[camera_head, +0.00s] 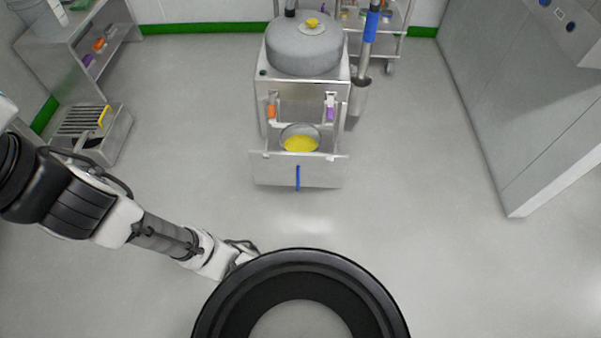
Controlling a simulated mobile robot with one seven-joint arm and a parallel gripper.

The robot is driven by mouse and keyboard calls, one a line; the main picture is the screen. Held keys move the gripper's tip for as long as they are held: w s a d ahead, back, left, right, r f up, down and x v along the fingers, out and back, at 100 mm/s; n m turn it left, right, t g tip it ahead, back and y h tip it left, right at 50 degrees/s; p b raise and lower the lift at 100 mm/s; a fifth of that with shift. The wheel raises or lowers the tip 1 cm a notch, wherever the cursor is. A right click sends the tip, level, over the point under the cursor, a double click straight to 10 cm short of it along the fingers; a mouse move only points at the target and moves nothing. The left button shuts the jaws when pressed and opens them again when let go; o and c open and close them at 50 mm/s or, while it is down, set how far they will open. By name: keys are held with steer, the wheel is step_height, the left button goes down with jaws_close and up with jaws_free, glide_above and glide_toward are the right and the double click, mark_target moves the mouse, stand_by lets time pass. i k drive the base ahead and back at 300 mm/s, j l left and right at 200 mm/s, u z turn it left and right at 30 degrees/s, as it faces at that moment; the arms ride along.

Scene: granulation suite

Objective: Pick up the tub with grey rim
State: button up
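A round tub with a grey rim (285,133) and yellow contents stands in the open drawer-like compartment at the front of a steel machine, near the top middle of the view. The tub looks upright. Its lower part is hidden by the compartment's front panel (275,172). My arm reaches in from the left, and its wrist ends beside the black ring at the bottom, well apart from the tub. My gripper's fingers do not show; they seem hidden at the ring.
The steel machine (264,92) carries a large grey drum (303,52) with a yellow knob. An orange and a purple item flank the compartment. A steel bench stands at left, a low slatted unit (115,135) below it, and a tall cabinet (500,90) at right. Open floor lies before the machine.

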mark_target(300, 136)
steer(key=i+l+u, duration=0.2)
steer(key=u, duration=0.25)
steer(key=i+l+u, duration=0.1)
steer(key=l+u, duration=0.3)
steer(key=i+l+u, duration=0.1)
steer(key=l, duration=0.2)
steer(key=i+l+u, duration=0.1)
steer(key=l, duration=0.2)
steer(key=i+l, duration=0.1)
steer(key=l, duration=0.2)
steer(key=i+l, duration=0.1)
steer(key=l, duration=0.45)
steer(key=i+l+u, duration=0.1)
steer(key=l, duration=0.4)
